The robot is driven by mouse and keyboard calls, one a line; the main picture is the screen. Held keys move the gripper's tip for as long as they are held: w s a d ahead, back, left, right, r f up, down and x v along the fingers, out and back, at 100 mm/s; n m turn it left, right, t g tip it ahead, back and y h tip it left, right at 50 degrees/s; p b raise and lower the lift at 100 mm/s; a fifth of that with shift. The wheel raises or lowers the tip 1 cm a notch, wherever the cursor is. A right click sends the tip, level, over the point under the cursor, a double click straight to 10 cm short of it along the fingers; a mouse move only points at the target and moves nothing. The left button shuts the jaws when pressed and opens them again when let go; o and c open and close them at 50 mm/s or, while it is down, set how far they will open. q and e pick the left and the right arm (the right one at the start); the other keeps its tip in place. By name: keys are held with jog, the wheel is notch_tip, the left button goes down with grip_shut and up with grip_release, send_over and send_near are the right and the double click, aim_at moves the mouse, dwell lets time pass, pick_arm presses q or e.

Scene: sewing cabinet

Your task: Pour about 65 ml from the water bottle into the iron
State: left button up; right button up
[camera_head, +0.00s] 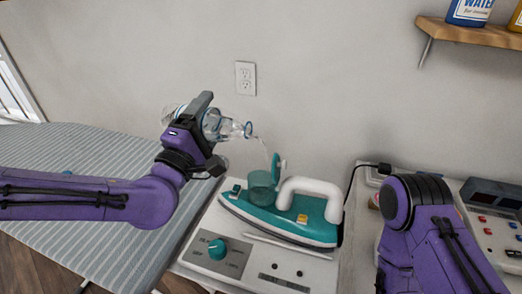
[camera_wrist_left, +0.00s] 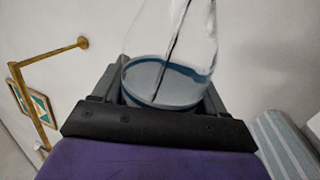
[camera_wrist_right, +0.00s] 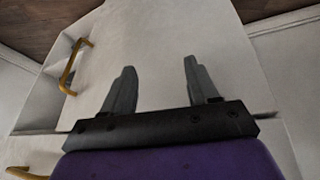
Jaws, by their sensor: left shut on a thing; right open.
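The clear water bottle (camera_head: 224,126) lies nearly level above the iron, its open neck pointing right and slightly down. My left gripper (camera_head: 202,118) is shut around its body; in the left wrist view the bottle (camera_wrist_left: 172,75) shows water inside. A thin stream falls from the mouth toward the iron's filling part. The teal iron (camera_head: 280,219) with a white handle rests on the white station, its clear teal tank (camera_head: 261,190) at the left and a small lid (camera_head: 276,164) standing up. My right gripper (camera_wrist_right: 155,85) is open and empty in the right wrist view.
A striped ironing board (camera_head: 100,160) spans the left. The station panel (camera_head: 205,258) has a teal knob. A dark-topped device (camera_head: 492,200) with buttons stands at the right. A shelf (camera_head: 470,32) with bottles hangs upper right. A wall outlet (camera_head: 246,78) is behind.

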pick_arm(q)
jog(key=shift+w+a+r, duration=0.15)
jog(key=shift+w+a, duration=0.05)
jog(key=shift+a, duration=0.15)
jog(key=shift+r+m, duration=0.2)
jog(key=shift+m, duration=0.2)
dwell(1.6)
